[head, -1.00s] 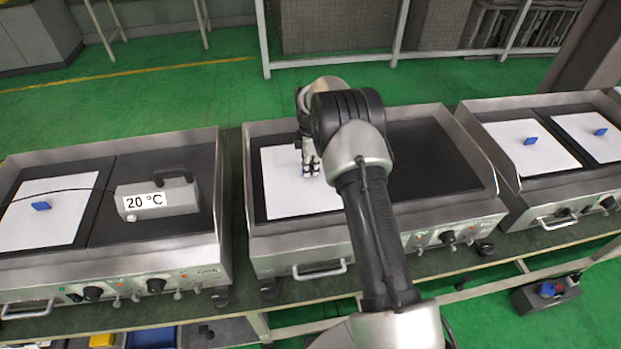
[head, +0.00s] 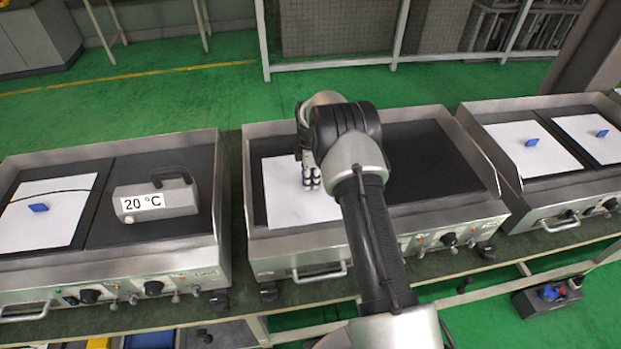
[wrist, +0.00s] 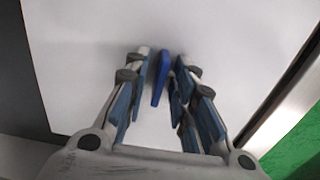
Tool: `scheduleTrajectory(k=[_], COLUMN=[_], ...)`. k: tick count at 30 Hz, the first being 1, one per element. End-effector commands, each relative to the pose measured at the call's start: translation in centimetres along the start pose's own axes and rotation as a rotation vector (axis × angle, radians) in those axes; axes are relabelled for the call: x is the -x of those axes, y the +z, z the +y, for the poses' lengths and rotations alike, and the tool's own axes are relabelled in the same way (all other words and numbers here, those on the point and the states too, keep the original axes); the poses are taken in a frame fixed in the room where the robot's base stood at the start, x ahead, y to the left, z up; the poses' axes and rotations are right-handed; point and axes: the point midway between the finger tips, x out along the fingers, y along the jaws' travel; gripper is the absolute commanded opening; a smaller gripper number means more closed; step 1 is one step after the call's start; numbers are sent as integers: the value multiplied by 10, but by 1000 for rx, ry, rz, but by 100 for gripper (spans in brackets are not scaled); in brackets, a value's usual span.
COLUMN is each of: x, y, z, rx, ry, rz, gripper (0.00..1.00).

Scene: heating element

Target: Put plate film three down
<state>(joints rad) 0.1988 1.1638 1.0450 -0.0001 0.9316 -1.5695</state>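A white plate film (head: 283,205) lies on the left half of the middle griddle (head: 256,150). In the wrist view the white film (wrist: 75,60) fills most of the picture, and its blue handle (wrist: 160,78) stands between my fingertips. My gripper (head: 311,183) is over the film, pointing down. In the wrist view my gripper (wrist: 160,60) has its fingers on both sides of the handle, with narrow gaps showing, so it looks open around it. My arm hides part of the film and griddle in the head view.
The right half of the middle griddle (head: 435,160) is bare and dark. The left griddle carries a white film (head: 45,225) with a blue handle and a grey device (head: 160,200) reading 20 °C. The right griddle holds two white films (head: 525,155) with blue handles. Raised metal walls edge each griddle.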

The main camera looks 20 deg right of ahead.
Motion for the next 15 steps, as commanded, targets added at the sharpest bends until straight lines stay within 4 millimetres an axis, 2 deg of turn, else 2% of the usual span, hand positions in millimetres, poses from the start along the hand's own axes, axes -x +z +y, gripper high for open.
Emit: scheduleTrajectory(k=[10,15], x=[3,26], y=[0,0], z=[0,1], rx=[0,0], ry=[0,3], rz=[0,0], gripper=[26,26])
